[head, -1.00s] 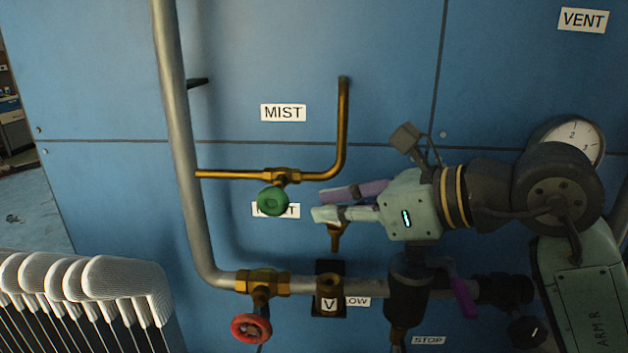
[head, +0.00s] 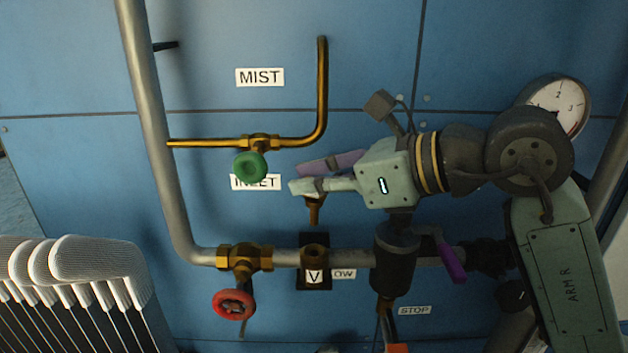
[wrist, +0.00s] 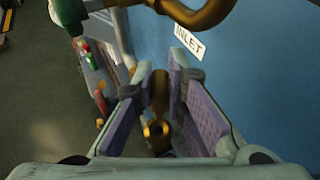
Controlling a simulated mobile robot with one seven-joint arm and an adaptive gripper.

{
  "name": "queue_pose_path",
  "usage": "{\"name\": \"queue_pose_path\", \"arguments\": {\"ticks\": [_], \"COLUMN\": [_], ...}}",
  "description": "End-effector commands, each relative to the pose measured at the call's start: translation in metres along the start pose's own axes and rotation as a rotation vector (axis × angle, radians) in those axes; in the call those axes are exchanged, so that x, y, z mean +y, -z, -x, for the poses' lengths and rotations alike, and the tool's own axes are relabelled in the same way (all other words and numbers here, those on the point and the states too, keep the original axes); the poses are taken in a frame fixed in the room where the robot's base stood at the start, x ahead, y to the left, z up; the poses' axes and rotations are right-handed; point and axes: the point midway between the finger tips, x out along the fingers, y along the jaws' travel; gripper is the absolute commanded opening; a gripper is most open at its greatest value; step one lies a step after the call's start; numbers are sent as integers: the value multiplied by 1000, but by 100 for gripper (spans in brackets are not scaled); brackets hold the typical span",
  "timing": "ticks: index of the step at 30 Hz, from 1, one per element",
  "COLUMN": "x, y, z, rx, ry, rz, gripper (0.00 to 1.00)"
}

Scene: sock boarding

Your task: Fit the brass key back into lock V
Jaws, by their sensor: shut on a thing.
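My gripper (head: 310,179) is shut on the brass key (head: 314,211), whose lower part sticks out below the fingers in the head view. In the wrist view the key (wrist: 158,92) stands between the two purple-padded fingers. Lock V (head: 314,277) is a dark block with a brass collar on top and a white V label, mounted at the grey pipe. The key hangs above the lock, apart from it, with a small gap between its lower end and the collar. The part of the key between the fingers is hidden in the head view.
A green valve wheel (head: 250,167) on a brass pipe is left of the gripper. A red wheel (head: 233,304) is left of the lock. A dark cylinder with a purple lever (head: 450,259) is right of it.

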Motion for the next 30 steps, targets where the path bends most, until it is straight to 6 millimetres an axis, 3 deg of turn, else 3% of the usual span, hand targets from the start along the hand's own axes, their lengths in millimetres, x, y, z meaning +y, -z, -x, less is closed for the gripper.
{"name": "queue_pose_path", "arguments": {"ticks": [3, 12, 30], "x": [0, 1, 0], "y": [16, 38, 38], "z": [-7, -16, -16], "rx": [0, -1, -1], "ry": [0, 0, 0], "rz": [0, 0, 0], "gripper": [0, 0, 0]}}
